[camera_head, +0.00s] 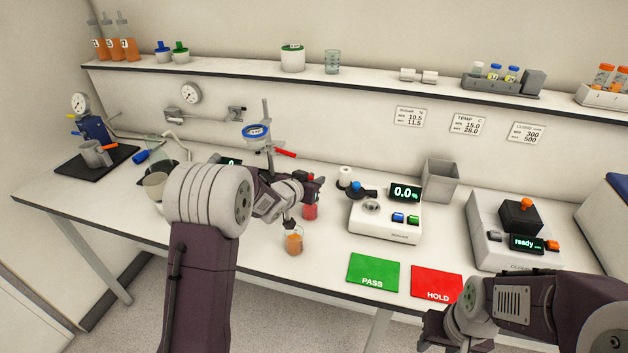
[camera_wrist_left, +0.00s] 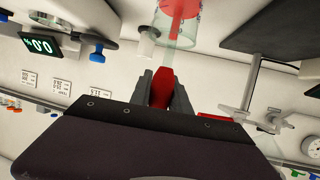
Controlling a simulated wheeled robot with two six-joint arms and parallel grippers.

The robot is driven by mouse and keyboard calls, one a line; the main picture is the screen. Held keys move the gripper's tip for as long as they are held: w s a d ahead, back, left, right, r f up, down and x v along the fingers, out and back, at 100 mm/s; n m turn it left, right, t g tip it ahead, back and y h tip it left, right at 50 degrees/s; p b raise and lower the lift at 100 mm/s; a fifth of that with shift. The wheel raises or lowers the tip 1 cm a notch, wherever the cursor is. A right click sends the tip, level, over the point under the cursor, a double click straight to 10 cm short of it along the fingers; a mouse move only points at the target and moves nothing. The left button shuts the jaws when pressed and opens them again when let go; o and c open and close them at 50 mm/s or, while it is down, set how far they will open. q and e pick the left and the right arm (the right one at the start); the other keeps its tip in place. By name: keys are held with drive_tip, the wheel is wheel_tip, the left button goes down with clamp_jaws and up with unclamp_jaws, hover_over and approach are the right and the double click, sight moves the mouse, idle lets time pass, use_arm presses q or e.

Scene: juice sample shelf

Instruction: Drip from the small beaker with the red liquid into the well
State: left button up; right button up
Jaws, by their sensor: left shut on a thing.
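The small beaker with red liquid (camera_head: 310,212) is left of the meter in the head view. It also shows at the top of the left wrist view (camera_wrist_left: 182,12). My left gripper (camera_head: 312,184) is shut on a red grip piece at the beaker, seen between the fingers (camera_wrist_left: 162,90) in the wrist view. The beaker looks about upright; its height above the table is hard to tell. The well (camera_head: 372,207) is the round recess on top of the white meter (camera_head: 385,235), whose display reads 0.0. My right gripper (camera_head: 432,333) is low at the right, its fingers unclear.
A beaker of orange liquid (camera_head: 294,245) stands in front of the red one. A green PASS mat (camera_head: 373,272) and a red HOLD mat (camera_head: 437,283) lie at the front edge.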

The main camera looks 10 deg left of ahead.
idle(0.4)
wheel_tip(320, 180, up, 9)
drive_tip(key=p, duration=0.9)
drive_tip(key=shift+r, duration=0.15)
